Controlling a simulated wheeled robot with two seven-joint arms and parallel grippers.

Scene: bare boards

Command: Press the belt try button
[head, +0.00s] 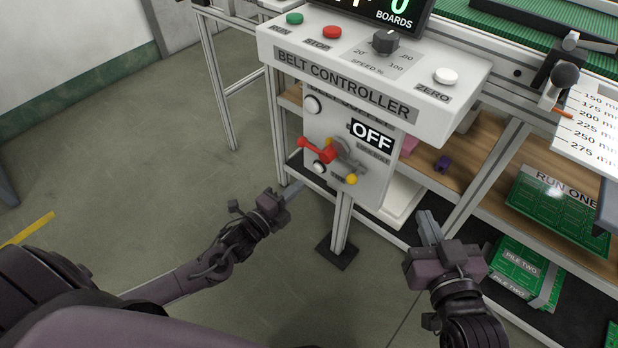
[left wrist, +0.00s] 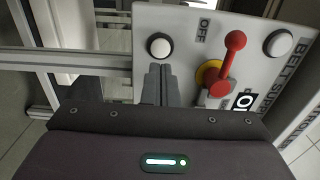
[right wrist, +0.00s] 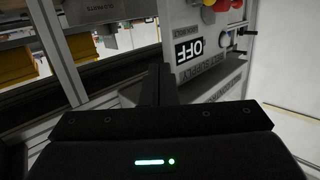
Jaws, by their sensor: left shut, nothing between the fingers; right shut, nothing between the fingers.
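The belt supply panel (head: 380,185) hangs under the belt controller and shows an OFF plate, a red lever (head: 318,150) and two round white buttons. The upper button (head: 312,104) and lower button (head: 319,168) also show in the left wrist view, the upper (left wrist: 279,43) and the lower (left wrist: 159,47). Their labels are too small to read, so I cannot tell which is the try button. My left gripper (head: 294,190) is shut and empty, its tips near the lower button in the left wrist view (left wrist: 160,72); contact cannot be told. My right gripper (head: 428,228) is shut and empty, low right of the panel.
The belt controller (head: 440,113) above carries a green run button (head: 294,19), red stop button (head: 332,32), speed dial and white zero button (head: 446,75). Shelves with green boards (head: 560,215) lie right; floor left is clear.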

